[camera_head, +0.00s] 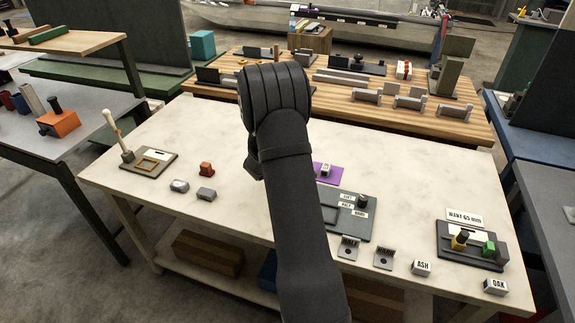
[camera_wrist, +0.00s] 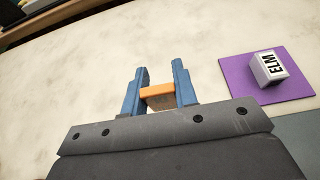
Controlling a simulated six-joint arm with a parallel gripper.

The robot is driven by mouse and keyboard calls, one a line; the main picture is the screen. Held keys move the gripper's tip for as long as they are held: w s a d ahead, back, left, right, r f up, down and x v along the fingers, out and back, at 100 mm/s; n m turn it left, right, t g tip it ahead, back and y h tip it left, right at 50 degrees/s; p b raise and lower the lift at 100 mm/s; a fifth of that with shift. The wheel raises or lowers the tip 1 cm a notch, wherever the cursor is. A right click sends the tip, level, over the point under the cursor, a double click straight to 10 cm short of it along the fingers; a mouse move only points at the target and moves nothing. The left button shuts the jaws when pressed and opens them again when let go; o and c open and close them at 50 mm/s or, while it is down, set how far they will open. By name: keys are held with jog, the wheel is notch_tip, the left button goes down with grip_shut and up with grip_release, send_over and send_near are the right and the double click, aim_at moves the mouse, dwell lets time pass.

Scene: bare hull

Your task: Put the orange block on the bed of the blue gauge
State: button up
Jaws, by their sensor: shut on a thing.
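My gripper (camera_wrist: 161,74) is shut on the orange block (camera_wrist: 157,91) in the wrist view; the block spans between the two blue fingers, and its near face is in shade. Pale tabletop lies beyond the fingers. In the head view my dark arm hides the gripper and the block. I cannot make out a clearly blue gauge in either view. A dark grey plate with a slider and several labels (camera_head: 354,224) lies right of my arm, partly hidden by it. Another dark fixture (camera_head: 446,256), with yellow and green pieces, is at the right beside a "WANT 65 mm" card (camera_head: 465,218).
At the left are a board with an upright stick (camera_head: 160,168), a red-orange block (camera_head: 206,169) and two grey blocks. ASH (camera_head: 422,268) and OAK (camera_head: 495,287) blocks line the front edge.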

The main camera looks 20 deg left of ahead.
jog(key=shift+f, duration=3.65)
jog(key=o, duration=0.9)
jog(key=shift+f, duration=0.15)
jog(key=shift+o, duration=0.2)
jog(key=shift+s+r, duration=0.2)
jog(key=shift+r, duration=0.05)
jog(key=v, duration=1)
jog(key=shift+s+r, duration=0.1)
jog(key=shift+s, duration=0.2)
jog(key=shift+o, duration=0.5)
jog(key=shift+s+r, duration=0.15)
jog(key=shift+s, duration=0.3)
